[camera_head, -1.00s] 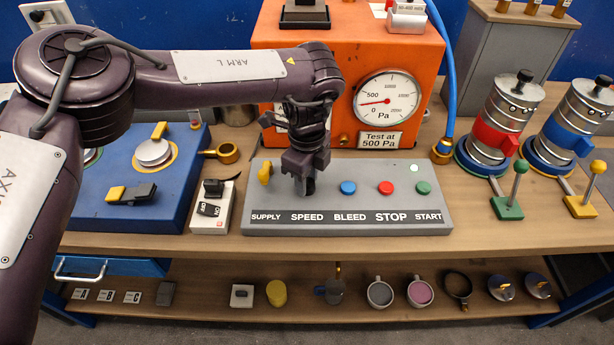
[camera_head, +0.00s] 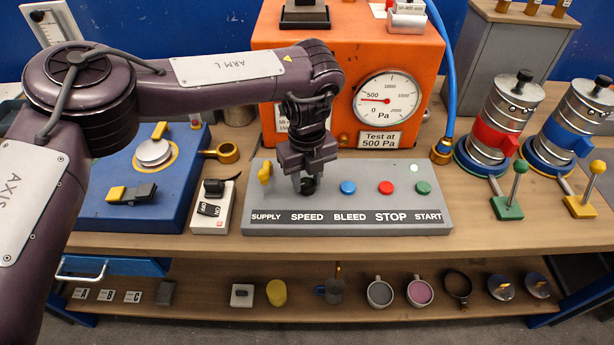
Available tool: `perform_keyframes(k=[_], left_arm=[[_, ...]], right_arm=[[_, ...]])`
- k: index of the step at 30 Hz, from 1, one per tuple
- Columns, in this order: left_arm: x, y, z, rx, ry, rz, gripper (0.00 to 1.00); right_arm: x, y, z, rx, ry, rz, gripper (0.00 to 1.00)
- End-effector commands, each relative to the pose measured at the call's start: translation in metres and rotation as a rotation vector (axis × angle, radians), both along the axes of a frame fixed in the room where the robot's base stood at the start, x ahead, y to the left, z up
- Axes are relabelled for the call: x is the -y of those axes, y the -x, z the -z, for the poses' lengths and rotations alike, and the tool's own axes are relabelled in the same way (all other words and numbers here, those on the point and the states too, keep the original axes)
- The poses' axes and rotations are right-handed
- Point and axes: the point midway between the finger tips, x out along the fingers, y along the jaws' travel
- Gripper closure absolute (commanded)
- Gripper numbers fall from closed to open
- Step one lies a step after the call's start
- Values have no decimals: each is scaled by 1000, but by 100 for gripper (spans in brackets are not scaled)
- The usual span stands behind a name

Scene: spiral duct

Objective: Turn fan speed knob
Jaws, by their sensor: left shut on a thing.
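The fan speed knob (camera_head: 308,187) is dark and sits above the SPEED label on the grey control panel (camera_head: 270,229). My left gripper (camera_head: 307,183) comes down on it from above and is shut on it, with the fingers at its sides. The fingers hide part of the knob, so its pointer cannot be read. The pressure gauge (camera_head: 400,86) on the orange box (camera_head: 350,40) has its red needle near the 500 mark, above a label "Test at 500 Pa". My right gripper is not in view.
Beside the knob are the yellow supply lever (camera_head: 265,173) and the blue bleed button (camera_head: 348,188). Red stop (camera_head: 386,188) and green start (camera_head: 424,188) buttons lie further right. A blue box (camera_head: 135,212) stands left. Bare wooden bench (camera_head: 400,245) lies in front.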

Motion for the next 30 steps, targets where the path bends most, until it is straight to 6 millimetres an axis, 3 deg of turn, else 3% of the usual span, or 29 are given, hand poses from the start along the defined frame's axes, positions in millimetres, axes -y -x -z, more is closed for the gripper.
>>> perform_keyframes(k=[15, 30], left_arm=[[1, -1, -2, 5, 4, 383, 90], [0, -2, -2, 5, 2, 484, 90]], right_arm=[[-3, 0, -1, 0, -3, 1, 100], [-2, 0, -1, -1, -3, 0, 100]])
